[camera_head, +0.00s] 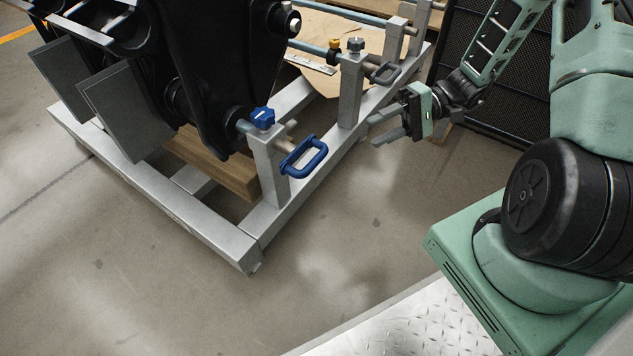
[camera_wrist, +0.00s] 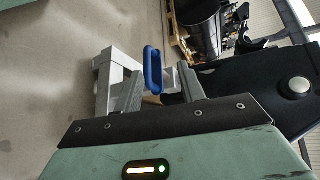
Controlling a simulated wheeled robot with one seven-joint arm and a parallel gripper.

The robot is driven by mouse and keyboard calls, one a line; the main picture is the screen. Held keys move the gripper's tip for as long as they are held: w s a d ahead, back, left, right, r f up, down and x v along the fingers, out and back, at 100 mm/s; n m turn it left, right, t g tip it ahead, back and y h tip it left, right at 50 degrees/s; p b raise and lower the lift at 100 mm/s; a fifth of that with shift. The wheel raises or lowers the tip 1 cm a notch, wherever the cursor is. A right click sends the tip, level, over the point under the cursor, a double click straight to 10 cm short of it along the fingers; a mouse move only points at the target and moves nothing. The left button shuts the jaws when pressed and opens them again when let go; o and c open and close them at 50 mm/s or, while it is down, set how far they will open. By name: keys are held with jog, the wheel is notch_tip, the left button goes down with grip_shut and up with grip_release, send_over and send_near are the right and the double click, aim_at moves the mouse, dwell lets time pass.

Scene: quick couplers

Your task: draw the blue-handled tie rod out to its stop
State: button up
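The tie rod's blue loop handle (camera_head: 304,157) stands out from a grey steel post (camera_head: 268,165) at the near corner of the frame. A blue star knob (camera_head: 262,118) sits on top of that post. My gripper (camera_head: 381,130) is to the right of the handle, apart from it, with its fingers spread and empty. In the wrist view the blue handle (camera_wrist: 153,70) shows upright beyond the gap between my two fingers (camera_wrist: 160,85). Most of the rod behind the post is hidden.
A second post (camera_head: 350,90) with a grey handle (camera_head: 385,74) and a dark knob (camera_head: 356,44) stands farther back. The black attachment (camera_head: 215,60) fills the frame's upper left. A black mesh panel (camera_head: 505,90) is behind my arm. The floor in front is clear.

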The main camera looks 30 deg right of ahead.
aim_at(322, 157)
jog(key=d+f+m+t+b, duration=0.2)
jog(key=d+f+t+b, duration=0.15)
jog(key=f, duration=0.25)
jog(key=shift+n+g+y, duration=0.25)
jog(key=shift+n+y, duration=0.05)
jog(key=b+x, duration=0.2)
jog(key=x, duration=0.3)
jog(key=b+x, duration=0.2)
jog(key=x, duration=0.3)
jog(key=b+x, duration=0.2)
jog(key=x, duration=0.3)
jog(key=shift+w+a+f, duration=0.25)
jog(key=shift+w, duration=0.25)
jog(key=shift+w+a+r, duration=0.1)
jog(key=shift+w+a, duration=0.05)
jog(key=shift+a, duration=0.45)
grip_shut()
jog(key=shift+d, duration=0.1)
